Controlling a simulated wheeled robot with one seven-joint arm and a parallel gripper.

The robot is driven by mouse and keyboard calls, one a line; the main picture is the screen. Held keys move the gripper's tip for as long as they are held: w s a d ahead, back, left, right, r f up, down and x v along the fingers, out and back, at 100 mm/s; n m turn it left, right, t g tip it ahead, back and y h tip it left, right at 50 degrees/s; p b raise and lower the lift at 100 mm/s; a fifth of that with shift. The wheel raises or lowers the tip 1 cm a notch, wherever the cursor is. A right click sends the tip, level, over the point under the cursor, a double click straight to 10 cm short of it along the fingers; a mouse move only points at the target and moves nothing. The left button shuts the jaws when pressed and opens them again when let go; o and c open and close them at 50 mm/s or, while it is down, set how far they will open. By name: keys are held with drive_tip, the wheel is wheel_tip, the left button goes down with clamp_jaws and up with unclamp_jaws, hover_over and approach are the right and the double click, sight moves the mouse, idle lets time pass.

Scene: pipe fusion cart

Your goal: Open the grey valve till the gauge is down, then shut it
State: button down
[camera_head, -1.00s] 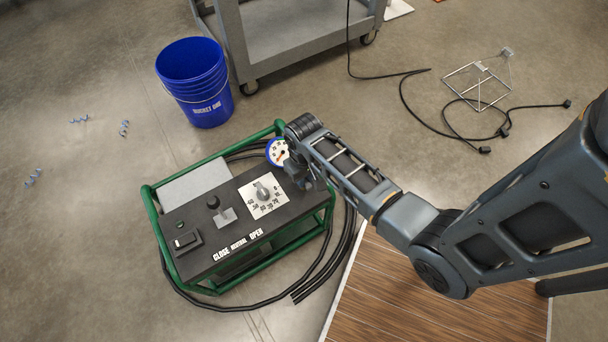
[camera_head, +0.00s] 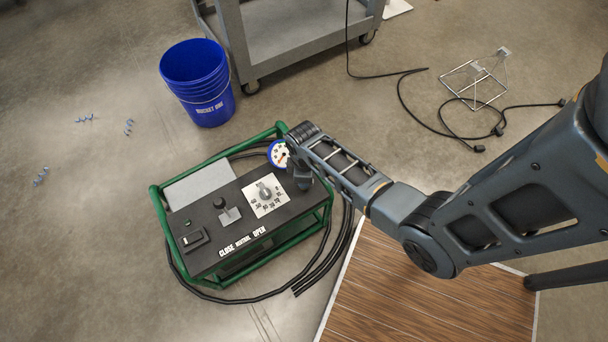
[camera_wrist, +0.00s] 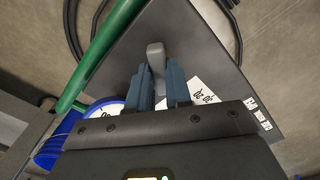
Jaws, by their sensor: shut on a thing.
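The green-framed pump unit (camera_head: 225,242) stands on the floor with a black top panel. The grey valve (camera_wrist: 155,56) shows in the wrist view as a grey handle at the fingertips. My gripper (camera_wrist: 160,80) is shut on it, with one blue finger on each side. In the head view my gripper (camera_head: 303,180) is at the panel's right corner and hides the valve. The gauge (camera_head: 278,154), round with a blue rim and white face, stands beside my wrist. My wrist partly covers it, and its needle is too small to read surely.
The panel also carries a numbered dial (camera_head: 265,191), a black-knobbed lever (camera_head: 227,211) and a switch (camera_head: 190,240). A blue bucket (camera_head: 198,88) and a grey cart (camera_head: 290,50) stand behind. Black hoses (camera_head: 325,262) lie around the unit's right side. A wooden board (camera_head: 425,290) lies at front right.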

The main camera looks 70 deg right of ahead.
drive_tip(key=n, duration=0.3)
drive_tip(key=shift+n+p, duration=0.3)
drive_tip(key=shift+p, duration=0.05)
drive_tip(key=shift+n, duration=1.8)
drive_tip(key=c, duration=1)
unclamp_jaws()
drive_tip(key=shift+c, duration=0.2)
drive_tip(key=shift+r+p, duration=0.95)
drive_tip(key=shift+r, duration=2.95)
